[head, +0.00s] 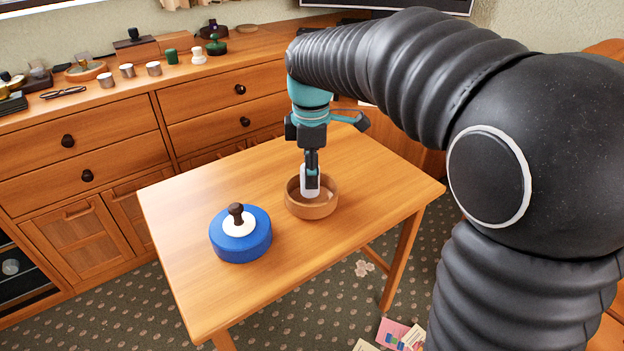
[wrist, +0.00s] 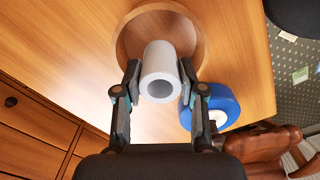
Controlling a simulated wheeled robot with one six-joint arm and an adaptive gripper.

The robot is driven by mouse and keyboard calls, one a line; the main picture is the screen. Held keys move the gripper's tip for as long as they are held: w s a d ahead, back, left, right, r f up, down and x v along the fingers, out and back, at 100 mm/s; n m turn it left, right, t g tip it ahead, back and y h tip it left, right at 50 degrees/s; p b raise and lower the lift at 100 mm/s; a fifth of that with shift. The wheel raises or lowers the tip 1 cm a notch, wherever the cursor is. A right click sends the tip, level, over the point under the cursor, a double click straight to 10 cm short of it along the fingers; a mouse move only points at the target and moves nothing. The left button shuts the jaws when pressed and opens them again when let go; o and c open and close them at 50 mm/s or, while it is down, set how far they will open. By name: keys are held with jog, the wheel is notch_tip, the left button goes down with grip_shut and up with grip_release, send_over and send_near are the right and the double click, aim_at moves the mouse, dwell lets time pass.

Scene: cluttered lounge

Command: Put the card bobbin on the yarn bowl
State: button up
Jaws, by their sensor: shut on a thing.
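The card bobbin is a white hollow tube; it shows in the head view (head: 305,188) and the wrist view (wrist: 159,62). My gripper (head: 312,178) points down over the table, shut on the bobbin, with one finger on each side of it in the wrist view (wrist: 159,78). The yarn bowl (head: 312,211) is a round brown wooden bowl on the small table; its rim also shows in the wrist view (wrist: 204,40). The bobbin is upright at the bowl's opening, its lower end overlapping the inside. I cannot tell whether it touches the bowl floor.
A blue round container (head: 240,245) with a white top and dark knob stands on the table (head: 180,222), left of and nearer than the bowl. The table is otherwise clear. A wooden sideboard (head: 70,150) with several small items stands behind. Papers (head: 400,335) lie on the floor.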

jog(key=shift+f, duration=1.25)
jog(key=shift+f, duration=0.1)
jog(key=o, duration=0.7)
notch_tip(320, 180, up, 11)
jog(key=p, duration=0.1)
jog(key=s+d+r+m+t, duration=0.1)
jog(key=s+d+r+m, duration=0.1)
jog(key=s+d+m, duration=0.25)
jog(key=s+d+f+m+t, duration=0.1)
jog(key=s+d+f+m, duration=0.2)
jog(key=s+m, duration=0.1)
jog(key=s+d+f+m+t, duration=0.2)
jog(key=s+d+f+m, duration=0.1)
jog(key=s+m, duration=0.2)
jog(key=s+d+f+m+t, duration=0.1)
jog(key=s+d+f+m, duration=0.3)
jog(key=s, duration=0.3)
jog(key=shift+s+d+m+t, duration=0.1)
jog(key=shift+s+m+t, duration=0.15)
jog(key=shift+m, duration=0.2)
